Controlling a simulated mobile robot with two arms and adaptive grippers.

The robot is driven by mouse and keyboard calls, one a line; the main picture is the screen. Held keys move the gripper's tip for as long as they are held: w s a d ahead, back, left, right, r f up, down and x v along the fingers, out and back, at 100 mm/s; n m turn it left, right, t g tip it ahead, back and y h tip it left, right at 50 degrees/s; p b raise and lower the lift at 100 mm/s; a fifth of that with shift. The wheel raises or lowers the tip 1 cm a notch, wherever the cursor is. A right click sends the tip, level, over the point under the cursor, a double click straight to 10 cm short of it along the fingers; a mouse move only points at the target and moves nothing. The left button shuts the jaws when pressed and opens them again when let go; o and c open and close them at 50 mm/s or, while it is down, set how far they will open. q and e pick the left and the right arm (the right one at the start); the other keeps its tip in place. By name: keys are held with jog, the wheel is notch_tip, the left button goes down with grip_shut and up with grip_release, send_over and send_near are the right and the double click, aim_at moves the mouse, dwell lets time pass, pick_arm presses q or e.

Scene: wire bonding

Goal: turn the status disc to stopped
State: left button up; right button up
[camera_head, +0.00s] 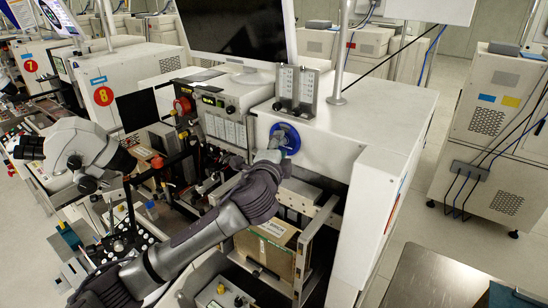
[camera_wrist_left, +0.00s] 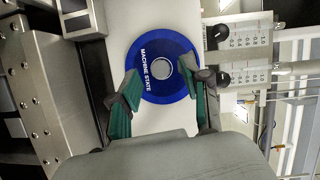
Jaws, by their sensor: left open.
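The status disc (camera_head: 286,138) is a round blue disc on the white front panel of the machine. In the left wrist view the disc (camera_wrist_left: 160,92) carries the white words "MACHINE STATE" and has a grey round knob (camera_wrist_left: 161,69) at its centre. My left gripper (camera_head: 272,151) reaches up to the disc. In the wrist view its two green-padded fingers (camera_wrist_left: 158,88) are open, one on each side of the disc's lower part, with the knob ahead between them. Whether the fingers touch the disc I cannot tell. My right gripper is not in view.
A monitor (camera_head: 238,28) stands on top of the white machine housing (camera_head: 375,115). A microscope (camera_head: 80,148) is at the left. A cardboard box (camera_head: 265,250) sits in the frame below the disc.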

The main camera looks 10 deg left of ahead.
pick_arm(q)
jog(key=s, duration=1)
jog(key=shift+s+r, duration=0.25)
jog(key=shift+s, duration=0.15)
jog(key=shift+f, duration=0.1)
